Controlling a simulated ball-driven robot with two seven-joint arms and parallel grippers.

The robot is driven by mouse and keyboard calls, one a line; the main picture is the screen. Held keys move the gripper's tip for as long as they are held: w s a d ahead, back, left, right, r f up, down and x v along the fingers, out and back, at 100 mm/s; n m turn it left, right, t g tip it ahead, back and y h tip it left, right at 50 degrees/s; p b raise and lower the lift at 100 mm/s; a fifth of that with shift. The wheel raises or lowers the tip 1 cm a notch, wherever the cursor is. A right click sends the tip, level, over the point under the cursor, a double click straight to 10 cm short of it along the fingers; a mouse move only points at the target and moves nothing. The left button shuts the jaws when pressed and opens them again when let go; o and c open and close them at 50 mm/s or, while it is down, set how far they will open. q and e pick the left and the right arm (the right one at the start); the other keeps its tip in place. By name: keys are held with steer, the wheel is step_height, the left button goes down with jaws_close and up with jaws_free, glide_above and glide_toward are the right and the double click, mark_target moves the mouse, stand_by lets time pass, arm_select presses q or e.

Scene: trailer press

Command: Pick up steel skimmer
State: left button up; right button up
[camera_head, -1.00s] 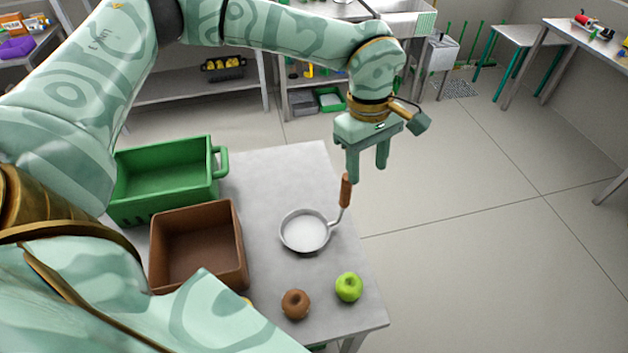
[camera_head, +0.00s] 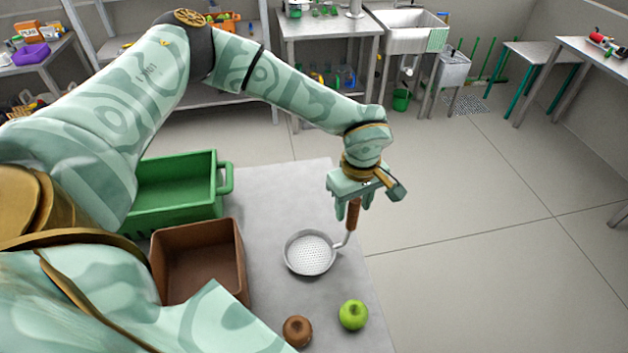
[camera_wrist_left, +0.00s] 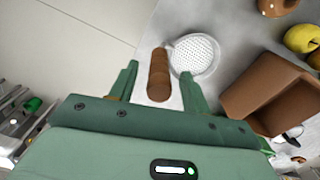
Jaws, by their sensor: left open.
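The steel skimmer (camera_head: 309,252) has a round perforated bowl and a brown handle (camera_head: 353,216). Its bowl is over the grey table near the right edge, and the handle rises toward my left gripper. My left gripper (camera_head: 353,206) is open above the skimmer, with the handle between its fingers in the head view. In the left wrist view the handle (camera_wrist_left: 158,75) lies between the two spread green fingers (camera_wrist_left: 158,82), nearer the left one, and the perforated bowl (camera_wrist_left: 195,55) is beyond it. I cannot tell whether a finger touches the handle. My right gripper is not in view.
A green crate (camera_head: 224,178) and a brown box (camera_head: 240,268) stand on the grey table (camera_head: 275,190) left of the skimmer. A green apple (camera_head: 353,315) and a brown round item (camera_head: 297,331) sit at the near side. The floor to the right is clear.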

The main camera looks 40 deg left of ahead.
arm_select(q)
step_height(320, 180, down, 3)
steer(key=shift+r, duration=0.1)
steer(key=shift+f, duration=0.3)
jaws_close()
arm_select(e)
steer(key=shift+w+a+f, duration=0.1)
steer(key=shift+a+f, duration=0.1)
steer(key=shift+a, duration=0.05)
